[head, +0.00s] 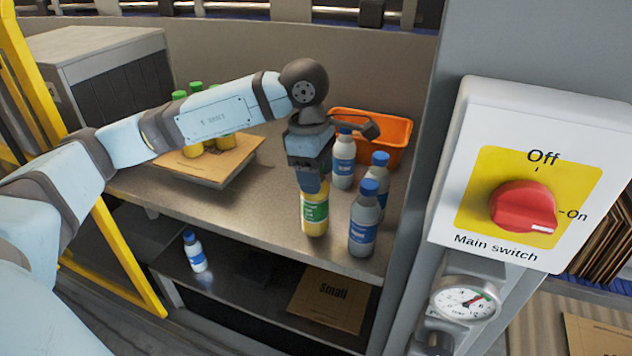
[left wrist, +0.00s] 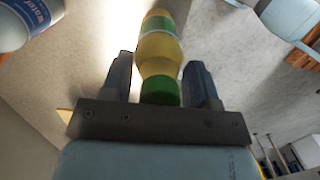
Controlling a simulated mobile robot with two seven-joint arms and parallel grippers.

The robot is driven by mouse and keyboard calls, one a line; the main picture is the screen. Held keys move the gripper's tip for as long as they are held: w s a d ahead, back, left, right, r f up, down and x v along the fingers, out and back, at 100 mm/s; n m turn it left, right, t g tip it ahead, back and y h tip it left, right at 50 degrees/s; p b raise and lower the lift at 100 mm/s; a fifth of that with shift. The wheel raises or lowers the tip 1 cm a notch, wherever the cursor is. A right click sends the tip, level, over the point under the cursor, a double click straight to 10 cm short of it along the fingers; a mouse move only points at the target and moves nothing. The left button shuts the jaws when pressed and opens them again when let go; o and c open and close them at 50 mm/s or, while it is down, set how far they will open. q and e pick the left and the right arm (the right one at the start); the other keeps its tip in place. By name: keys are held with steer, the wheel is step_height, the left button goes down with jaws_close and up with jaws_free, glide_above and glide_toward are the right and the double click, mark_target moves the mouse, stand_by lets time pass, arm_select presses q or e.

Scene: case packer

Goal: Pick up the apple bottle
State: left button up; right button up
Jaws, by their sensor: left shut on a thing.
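The apple bottle (head: 315,213) is yellow with a green and white label and stands upright near the front edge of the metal table. My left gripper (head: 313,186) reaches down over it from above and is shut on its top, hiding the cap in the head view. In the left wrist view, the apple bottle (left wrist: 158,48) with its green cap lies between the two fingers of my left gripper (left wrist: 160,82). My right gripper is in neither view.
Water bottles (head: 363,222) with blue caps stand close to the right and behind. An orange crate (head: 392,133) is at the back right. A cardboard-topped stack (head: 225,160) with green-capped bottles is at left. Below, a shelf holds a water bottle (head: 194,252) and a "Small" carton (head: 330,298).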

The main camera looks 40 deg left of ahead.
arm_select(q)
step_height(320, 180, up, 18)
steer(key=p, duration=0.2)
steer(key=w+a+r+p, duration=0.1)
steer(key=w+a+p, duration=0.1)
steer(key=a+p, duration=0.35)
steer(key=w+a+r+p, duration=0.2)
steer(key=a, duration=0.6)
steer(key=s+a+r+p, duration=0.1)
steer(key=a+p, duration=0.3)
steer(key=a, duration=0.6)
steer(key=s+a+r+p, duration=0.15)
steer(key=a+p, duration=0.25)
steer(key=a, duration=0.6)
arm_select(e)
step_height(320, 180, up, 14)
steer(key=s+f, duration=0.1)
arm_select(q)
step_height(320, 180, down, 19)
steer(key=b, duration=1.4)
steer(key=shift+w+a, duration=0.2)
steer(key=shift+w, duration=0.05)
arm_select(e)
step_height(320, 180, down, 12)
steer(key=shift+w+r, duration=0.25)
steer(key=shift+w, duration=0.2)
